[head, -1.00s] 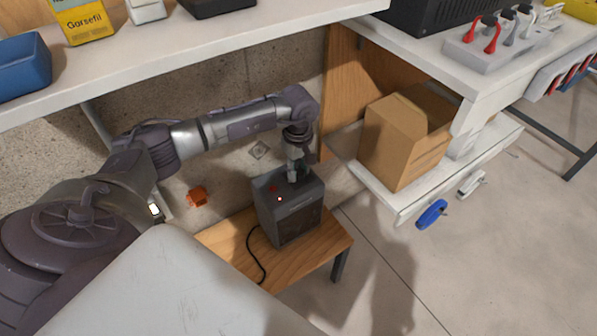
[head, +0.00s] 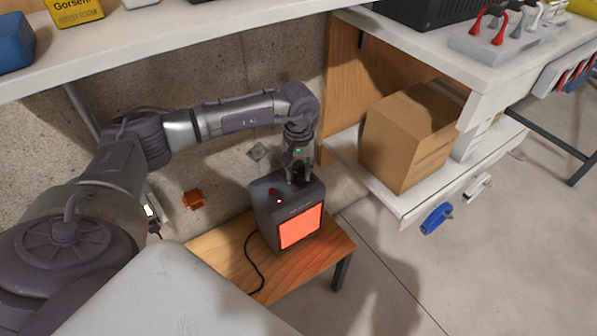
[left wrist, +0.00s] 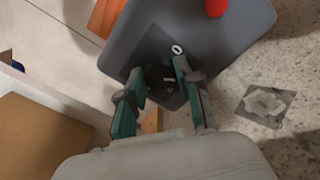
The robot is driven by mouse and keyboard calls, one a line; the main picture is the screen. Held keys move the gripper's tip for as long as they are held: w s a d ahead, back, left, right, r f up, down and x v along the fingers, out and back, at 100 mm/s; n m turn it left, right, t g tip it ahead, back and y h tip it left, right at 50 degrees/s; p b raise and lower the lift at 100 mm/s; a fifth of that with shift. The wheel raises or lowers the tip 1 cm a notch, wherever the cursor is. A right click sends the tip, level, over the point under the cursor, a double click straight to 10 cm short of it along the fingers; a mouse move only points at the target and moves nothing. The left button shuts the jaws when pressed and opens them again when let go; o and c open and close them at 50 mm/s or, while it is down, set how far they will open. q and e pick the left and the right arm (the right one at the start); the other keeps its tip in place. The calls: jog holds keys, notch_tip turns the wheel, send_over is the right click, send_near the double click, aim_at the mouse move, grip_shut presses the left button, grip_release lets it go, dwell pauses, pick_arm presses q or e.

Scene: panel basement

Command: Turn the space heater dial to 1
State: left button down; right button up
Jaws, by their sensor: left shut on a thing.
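The space heater (head: 268,215) is a dark grey box on a small wooden bench. Its front panel (head: 300,228) glows orange. A red part (head: 273,191) and a small lit spot show on its top. My left gripper (head: 298,178) points down at the top, towards the back right. In the left wrist view, my left gripper (left wrist: 160,72) is shut on the dark dial (left wrist: 165,84), with a finger on either side. A white 0 (left wrist: 177,49) shows beside the right fingertip. Other marks are too small or hidden to read. My right gripper is not in view.
The wooden bench (head: 232,262) stands against the concrete wall, with a black cord (head: 252,262) on it. A white shelf (head: 190,38) runs above my left arm. A cardboard box (head: 400,140) sits on a low shelf to the right. Open floor lies at front right.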

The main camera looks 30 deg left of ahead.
aim_at(299, 173)
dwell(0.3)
pick_arm(q)
jog(key=c, duration=0.8)
grip_release()
jog(key=shift+o, duration=0.2)
notch_tip(299, 173, up, 12)
